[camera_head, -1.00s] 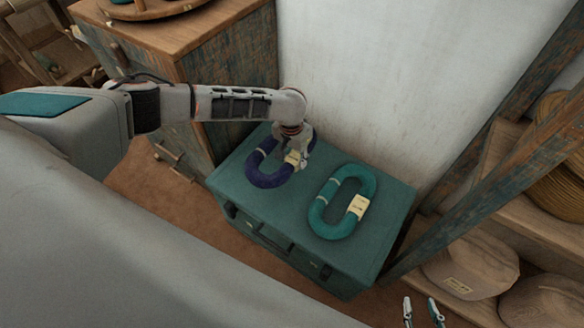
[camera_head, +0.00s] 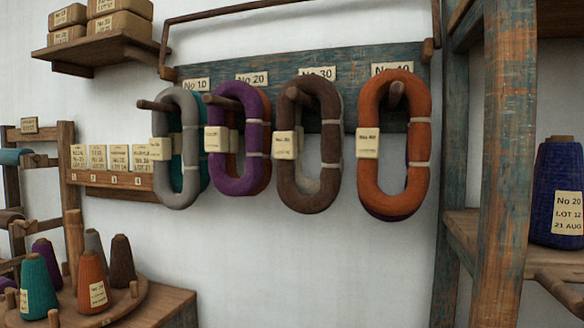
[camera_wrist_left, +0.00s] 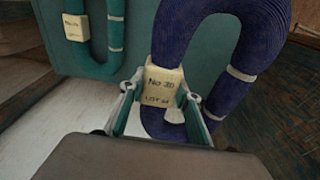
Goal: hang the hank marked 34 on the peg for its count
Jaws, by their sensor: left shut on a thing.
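In the left wrist view, my left gripper (camera_wrist_left: 160,98) is shut on a dark blue-purple hank (camera_wrist_left: 185,45) at its cream tag (camera_wrist_left: 163,88). The tag has a "No" line, which looks like 20, above a small lot line that looks like 34. In the head view, a peg board (camera_head: 350,75) carries labels No 10 (camera_head: 196,85), No 20 (camera_head: 252,79), No 30 (camera_head: 317,73) and No 40 (camera_head: 392,69). Hanks hang below them: grey (camera_head: 170,190), purple (camera_head: 240,185), brown (camera_head: 300,195) and orange (camera_head: 390,205), with others behind. My right gripper is out of view.
A teal hank (camera_wrist_left: 90,65) lies on the green chest top (camera_wrist_left: 140,45) in the wrist view. In the head view, a wooden post (camera_head: 505,150) and a shelf with a blue cone (camera_head: 558,190) stand right. Cones on a round stand (camera_head: 130,305) are lower left.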

